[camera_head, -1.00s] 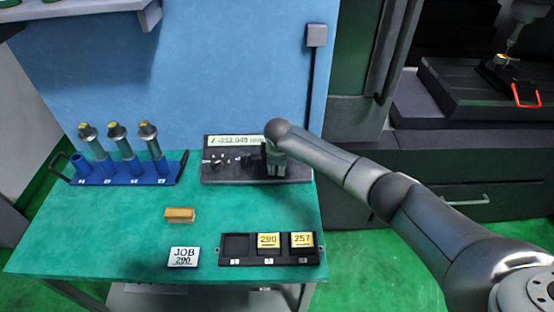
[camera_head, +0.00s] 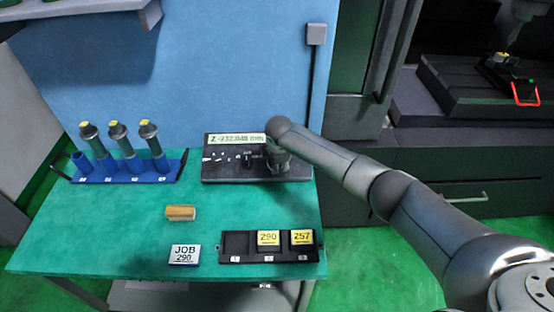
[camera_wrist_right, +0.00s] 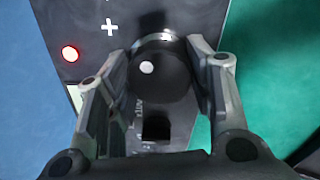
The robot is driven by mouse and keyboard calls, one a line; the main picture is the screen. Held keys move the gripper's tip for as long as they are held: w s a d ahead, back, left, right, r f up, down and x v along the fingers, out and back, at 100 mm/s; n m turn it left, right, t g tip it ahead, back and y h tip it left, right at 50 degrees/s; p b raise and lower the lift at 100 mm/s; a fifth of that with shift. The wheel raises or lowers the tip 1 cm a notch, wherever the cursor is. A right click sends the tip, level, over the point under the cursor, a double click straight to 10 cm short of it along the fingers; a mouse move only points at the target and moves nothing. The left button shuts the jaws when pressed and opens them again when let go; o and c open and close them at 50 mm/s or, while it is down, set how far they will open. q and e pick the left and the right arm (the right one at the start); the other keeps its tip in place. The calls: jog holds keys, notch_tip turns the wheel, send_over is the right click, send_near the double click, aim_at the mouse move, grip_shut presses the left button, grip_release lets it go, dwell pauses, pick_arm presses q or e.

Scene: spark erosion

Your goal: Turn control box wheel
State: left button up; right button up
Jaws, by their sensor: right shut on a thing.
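The control box (camera_head: 225,172) is a dark panel lying at the back of the green table, with a lit display (camera_head: 238,140) reading about Z -232.848 mm. My right gripper (camera_head: 278,168) is over the box's right part and hides what lies under it. In the right wrist view, the black round wheel (camera_wrist_right: 160,75) with a pale dot sits between the fingers of my right gripper (camera_wrist_right: 160,65), which is shut on it. A red light (camera_wrist_right: 70,53) and a white plus sign show beside the wheel. My left gripper is not in view.
A blue rack (camera_head: 125,172) with several electrode holders stands at the left. The machine (camera_head: 470,90) stands at the right.

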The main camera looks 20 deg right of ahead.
jog(key=shift+s+f, duration=0.25)
jog(key=shift+f, duration=0.1)
jog(key=o, duration=0.8)
jog(key=shift+o, duration=1.2)
jog(key=shift+w+d, duration=0.1)
jog(key=shift+w, duration=0.2)
jog(key=shift+r, duration=0.2)
jog(key=shift+s+r, duration=0.2)
jog(key=shift+r, duration=0.35)
jog(key=v, duration=1)
jog(key=shift+s+r, duration=0.2)
jog(key=shift+s, duration=0.05)
